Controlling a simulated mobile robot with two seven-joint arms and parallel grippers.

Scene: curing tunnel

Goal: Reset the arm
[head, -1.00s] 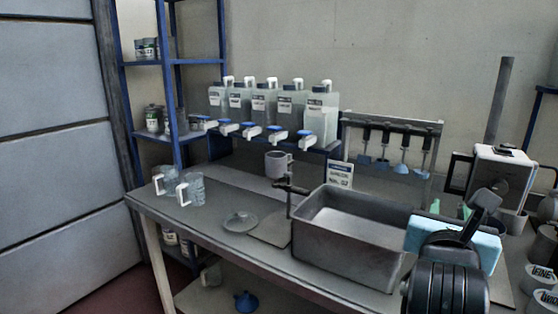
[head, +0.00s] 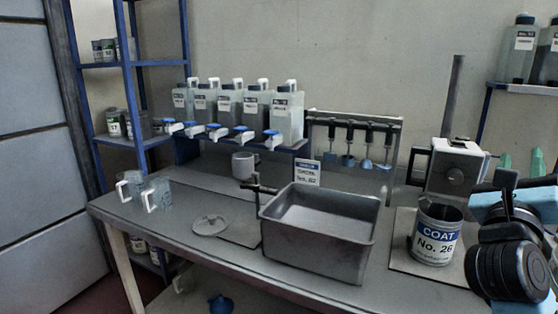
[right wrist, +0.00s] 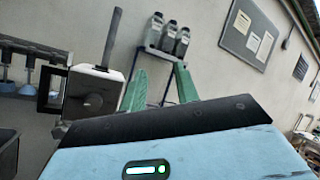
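My right arm (head: 508,255) comes in at the lower right of the head view, with black joints and a light blue gripper body. My right gripper (head: 522,162) points away from me, and its two green fingers stand apart with nothing seen between them. In the right wrist view the green fingers of my right gripper (right wrist: 160,88) show beyond the blue and black housing, also apart and empty, with wall and shelf behind. My left gripper is in neither view.
A can labelled COAT No. 26 (head: 436,236) stands beside my right arm, in front of a white-faced machine (head: 457,168). A grey open tank (head: 322,255) is left of it on the bench (head: 180,222). Two clear mugs (head: 155,193) stand at the bench's left end.

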